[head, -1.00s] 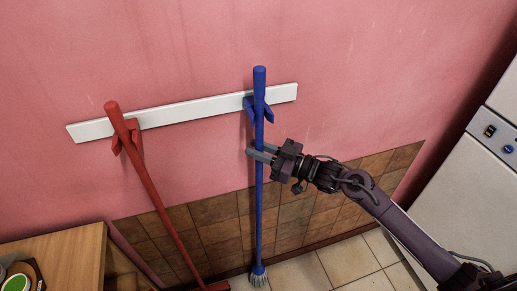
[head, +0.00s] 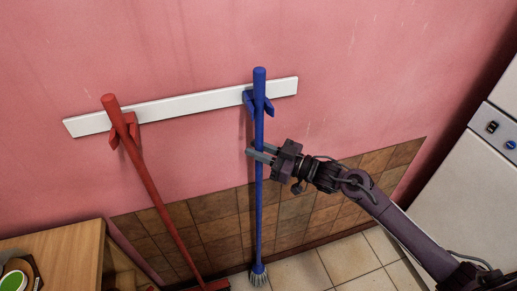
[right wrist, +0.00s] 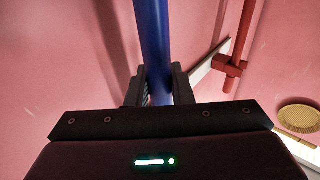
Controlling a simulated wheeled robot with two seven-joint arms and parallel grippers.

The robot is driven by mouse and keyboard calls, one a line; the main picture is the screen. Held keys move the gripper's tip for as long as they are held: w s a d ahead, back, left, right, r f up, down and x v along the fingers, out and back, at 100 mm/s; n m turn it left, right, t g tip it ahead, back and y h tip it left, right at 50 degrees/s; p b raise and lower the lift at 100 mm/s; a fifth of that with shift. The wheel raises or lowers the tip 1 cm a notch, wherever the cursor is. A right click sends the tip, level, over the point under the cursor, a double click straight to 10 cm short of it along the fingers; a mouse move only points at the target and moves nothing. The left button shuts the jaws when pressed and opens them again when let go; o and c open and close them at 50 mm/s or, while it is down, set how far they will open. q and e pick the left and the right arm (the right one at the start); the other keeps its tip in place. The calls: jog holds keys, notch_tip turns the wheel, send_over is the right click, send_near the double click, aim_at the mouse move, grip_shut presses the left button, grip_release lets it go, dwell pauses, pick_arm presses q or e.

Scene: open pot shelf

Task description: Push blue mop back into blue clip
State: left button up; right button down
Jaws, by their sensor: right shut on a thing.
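The blue mop (head: 258,205) stands nearly upright against the pink wall, its head (head: 258,275) on the floor. My right gripper (head: 260,153) is shut on its handle, below the blue clip (head: 249,101). The clip's prongs show on both sides of the handle near its top. I cannot tell whether the handle is fully seated between them. In the right wrist view the blue handle (right wrist: 154,40) rises between the fingers (right wrist: 154,88). My left gripper is not in view.
A white rail (head: 190,107) on the wall bears both clips. A red broom (head: 150,185) leans in the red clip (head: 132,131) at left. A wooden table (head: 60,255) is at lower left, a white appliance (head: 465,190) at right. Tiled floor (head: 340,262) lies between.

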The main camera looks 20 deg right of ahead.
jog(key=c, duration=1.2)
grip_release()
jog(key=b+v, duration=0.2)
jog(key=v, duration=0.5)
jog(key=shift+s+d, duration=0.25)
jog(key=shift+d, duration=0.05)
jog(key=o, duration=1.2)
jog(key=shift+r+p+v, duration=0.1)
jog(key=shift+p+v, duration=0.65)
jog(key=shift+v, duration=0.55)
jog(key=shift+r+p+v, duration=0.15)
jog(key=shift+p+v, duration=0.55)
jog(key=shift+v, duration=0.65)
